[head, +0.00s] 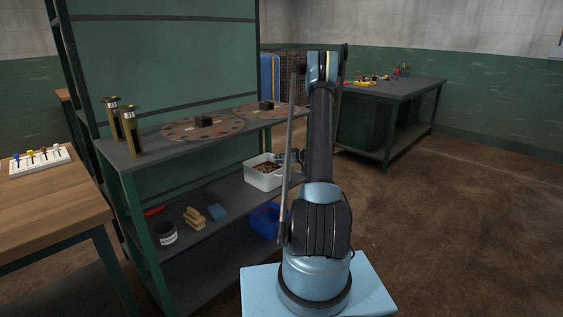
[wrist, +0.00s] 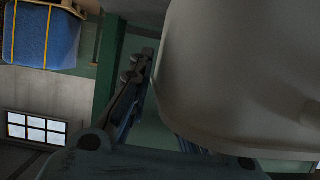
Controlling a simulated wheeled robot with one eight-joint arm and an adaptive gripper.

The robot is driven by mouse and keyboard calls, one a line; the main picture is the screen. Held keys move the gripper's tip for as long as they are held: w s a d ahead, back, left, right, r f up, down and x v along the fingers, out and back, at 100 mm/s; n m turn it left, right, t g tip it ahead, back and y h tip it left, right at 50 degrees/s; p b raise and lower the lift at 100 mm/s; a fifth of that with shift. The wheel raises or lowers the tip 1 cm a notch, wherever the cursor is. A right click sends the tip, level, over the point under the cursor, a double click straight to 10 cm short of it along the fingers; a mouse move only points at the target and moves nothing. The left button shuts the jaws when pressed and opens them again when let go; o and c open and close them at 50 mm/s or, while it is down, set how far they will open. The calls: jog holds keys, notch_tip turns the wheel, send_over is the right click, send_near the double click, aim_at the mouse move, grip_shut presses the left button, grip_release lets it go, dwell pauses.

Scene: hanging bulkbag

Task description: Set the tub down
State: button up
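The white tub (head: 264,179), with brown pieces inside, is at the right end of the lower shelf (head: 218,222) in the head view. It looks roughly level; I cannot tell whether its base touches the shelf. My gripper (head: 288,158) is at the tub's right side, partly hidden by my arm. In the wrist view the tub's pale wall (wrist: 235,75) fills the right half, very close. One finger of my gripper (wrist: 150,105) lies along the wall; the other is mostly hidden by the tub. The gripper appears shut on the tub's wall.
A blue bin (head: 267,220) is below the tub. The upper shelf (head: 150,154) is close above the tub. Open floor (head: 450,230) lies to the right.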

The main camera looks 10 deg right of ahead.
dwell(0.3)
jog(key=v, duration=1.2)
jog(key=s+a+r+m+g+h, duration=0.1)
jog(key=s+a+r+g, duration=0.1)
jog(key=s+a+r, duration=0.45)
jog(key=s+a+r+m+g+h, duration=0.1)
jog(key=s+a+r+g, duration=0.15)
jog(key=s, duration=0.65)
jog(key=s+a+r+m+g+h, duration=0.1)
jog(key=s+a+r, duration=0.4)
jog(key=s, duration=0.2)
jog(key=s+d+f+m+g+h, duration=0.1)
jog(key=s+f+m+h, duration=0.1)
jog(key=s, duration=1.3)
jog(key=s+d+f+m+g+h, duration=0.2)
jog(key=s+f+h, duration=0.1)
jog(key=s, duration=1.2)
jog(key=shift+s, duration=0.15)
